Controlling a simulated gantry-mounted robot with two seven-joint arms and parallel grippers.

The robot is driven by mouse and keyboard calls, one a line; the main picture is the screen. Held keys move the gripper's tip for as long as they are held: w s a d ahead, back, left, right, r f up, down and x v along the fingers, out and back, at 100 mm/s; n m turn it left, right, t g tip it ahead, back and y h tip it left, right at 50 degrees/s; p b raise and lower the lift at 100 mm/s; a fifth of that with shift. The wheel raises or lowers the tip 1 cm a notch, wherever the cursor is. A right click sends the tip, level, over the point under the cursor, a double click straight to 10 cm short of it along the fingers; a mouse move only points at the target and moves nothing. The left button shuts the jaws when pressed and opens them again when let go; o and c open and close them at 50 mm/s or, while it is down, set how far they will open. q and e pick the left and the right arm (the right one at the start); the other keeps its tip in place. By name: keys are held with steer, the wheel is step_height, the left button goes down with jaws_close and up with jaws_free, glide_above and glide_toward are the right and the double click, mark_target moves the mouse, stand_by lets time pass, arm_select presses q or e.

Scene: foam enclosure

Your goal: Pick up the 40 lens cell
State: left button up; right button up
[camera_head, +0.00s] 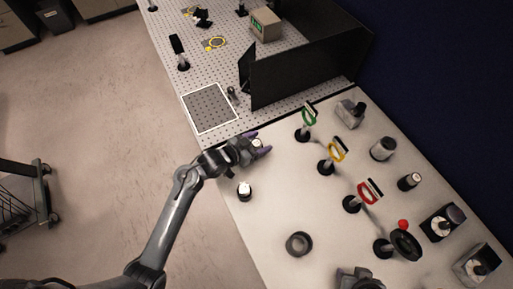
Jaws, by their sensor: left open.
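My left gripper (262,145) reaches over the left edge of the white table (275,205), near its far end. Its purple-tipped fingers are apart, with a small pale piece (257,143) showing at them; I cannot tell whether it lies between them or behind. A small black cylinder with a white top (244,190) stands on the table just nearer than the gripper. No label can be read, so I cannot tell which item is the 40 lens cell. My right gripper is not seen.
A dark ring (299,243) lies on the table. Posts with green (309,117), yellow (336,151) and red (367,193) holders stand to the right. A black panel (305,75) stands at the back by the perforated board (165,35). A grey device (358,279) is cut off below.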

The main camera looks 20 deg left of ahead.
arm_select(q)
steer(key=shift+w+d+f, duration=0.15)
steer(key=shift+w, duration=0.15)
steer(key=c, duration=1.1)
